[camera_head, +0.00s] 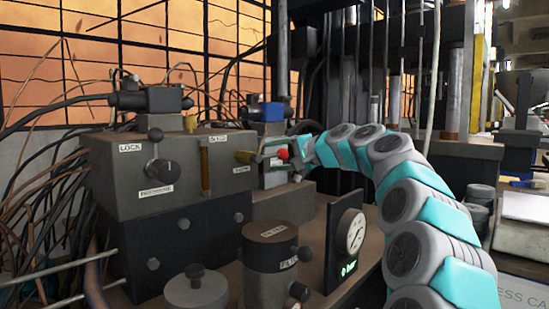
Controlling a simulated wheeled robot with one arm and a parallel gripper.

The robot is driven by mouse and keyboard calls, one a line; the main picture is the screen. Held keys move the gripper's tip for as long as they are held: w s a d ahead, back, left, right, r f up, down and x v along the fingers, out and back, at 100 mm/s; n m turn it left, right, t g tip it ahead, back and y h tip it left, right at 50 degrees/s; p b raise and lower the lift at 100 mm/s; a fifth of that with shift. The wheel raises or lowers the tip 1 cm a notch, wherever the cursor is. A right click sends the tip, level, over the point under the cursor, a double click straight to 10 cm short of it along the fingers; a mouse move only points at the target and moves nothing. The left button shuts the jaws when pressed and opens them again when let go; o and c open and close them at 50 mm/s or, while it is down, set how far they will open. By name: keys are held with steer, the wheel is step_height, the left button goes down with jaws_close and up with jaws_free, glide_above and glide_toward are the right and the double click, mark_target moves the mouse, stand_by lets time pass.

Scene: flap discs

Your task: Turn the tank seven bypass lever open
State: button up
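A small red knob (282,154) shows at the centre of the view, beside a grey valve block. It may be the end of the bypass lever; the lever's shaft is hidden and no "tank seven" label is readable. My arm comes from the lower right and curves left, with my gripper (288,160) at the red knob. Pale green finger parts show above and to the left of the knob. At this size I cannot tell whether they touch it or are closed on it.
A large grey box (155,180) with a LOCK label and a dark knob stands at left. Loose cables (45,180) hang at far left. Metal columns rise behind my arm.

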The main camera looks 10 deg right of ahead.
steer(key=v, duration=0.7)
steer(key=shift+b, duration=0.4)
steer(key=shift+s+d, duration=0.15)
